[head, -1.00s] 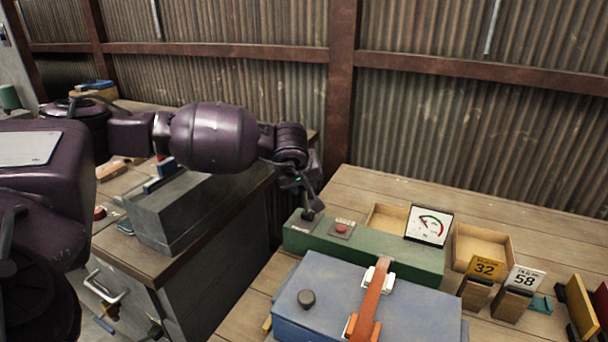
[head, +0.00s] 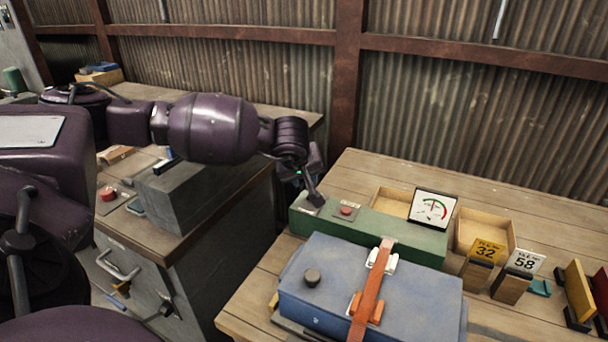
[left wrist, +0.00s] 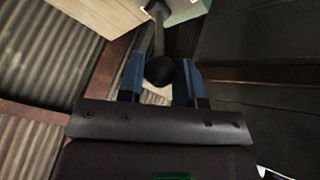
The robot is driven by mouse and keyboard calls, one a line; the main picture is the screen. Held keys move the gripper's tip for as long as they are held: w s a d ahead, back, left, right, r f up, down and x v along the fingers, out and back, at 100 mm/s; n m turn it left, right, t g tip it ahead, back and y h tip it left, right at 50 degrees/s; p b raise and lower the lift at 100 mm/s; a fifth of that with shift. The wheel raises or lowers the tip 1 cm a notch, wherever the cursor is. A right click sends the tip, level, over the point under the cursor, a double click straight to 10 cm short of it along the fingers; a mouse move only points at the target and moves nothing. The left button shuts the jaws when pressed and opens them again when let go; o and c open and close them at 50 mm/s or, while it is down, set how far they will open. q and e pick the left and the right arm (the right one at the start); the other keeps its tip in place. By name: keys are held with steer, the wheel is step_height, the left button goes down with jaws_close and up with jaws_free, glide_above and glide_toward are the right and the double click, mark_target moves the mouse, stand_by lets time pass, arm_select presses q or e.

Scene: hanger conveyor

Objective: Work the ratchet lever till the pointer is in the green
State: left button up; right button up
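The ratchet lever (head: 316,199) rises from the left end of a green box (head: 375,233) and leans toward my left gripper (head: 306,180). In the left wrist view, the lever's round black knob (left wrist: 160,70) sits between the two blue fingers (left wrist: 161,80) of my left gripper, which look closed on it. The lever's rod runs up from the knob toward the green box. The gauge (head: 433,208) stands behind the green box, with a white face and a red and green arc. Its pointer looks about upright, but its exact place against the green is too small to tell. My right gripper is out of view.
A red button (head: 347,210) sits beside the lever on the green box. A blue case (head: 345,285) with an orange strap lies in front. Open wooden trays (head: 487,228) and number signs 32 (head: 486,252) and 58 (head: 525,262) stand to the right.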

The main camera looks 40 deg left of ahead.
arm_select(q)
steer(key=o, duration=0.5)
steer(key=shift+a+f, duration=0.15)
steer(key=shift+f, duration=0.2)
steer(key=shift+c, duration=0.2)
steer(key=shift+r, duration=0.15)
steer(key=shift+s+r, duration=0.2)
steer(key=shift+r, duration=0.35)
steer(key=p+v, duration=0.1)
steer(key=v, duration=0.8)
steer(key=shift+s+d+r+p, duration=0.2)
steer(key=shift+s+d+p, duration=0.05)
steer(key=shift+p, duration=0.1)
